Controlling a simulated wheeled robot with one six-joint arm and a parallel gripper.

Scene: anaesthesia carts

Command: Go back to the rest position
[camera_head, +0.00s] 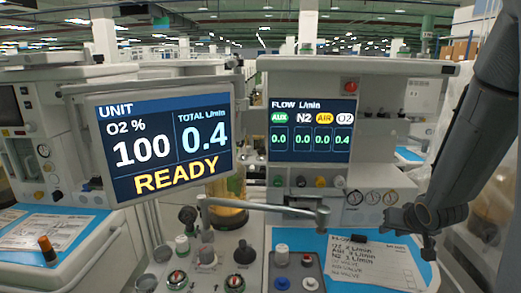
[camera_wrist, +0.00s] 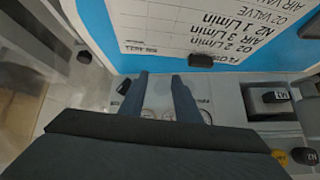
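My gripper (camera_head: 408,236) hangs at the right of the head view, in front of the right cart (camera_head: 395,185) and above the right end of its blue work surface. In the wrist view its two fingers (camera_wrist: 160,76) stand apart with nothing between them. The written card (camera_head: 370,262) lies on the blue surface, below and left of the gripper; it also shows in the wrist view (camera_wrist: 215,30). My arm reaches down to the gripper from the upper right.
The left monitor (camera_head: 165,141) reads READY, O2 100 and total 0.4. The flow screen (camera_head: 311,130) shows 0.0, 0.0, 0.0 and 0.4. A jointed metal bar (camera_head: 265,207) crosses above several knobs. Another cart (camera_head: 60,140) stands at the left.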

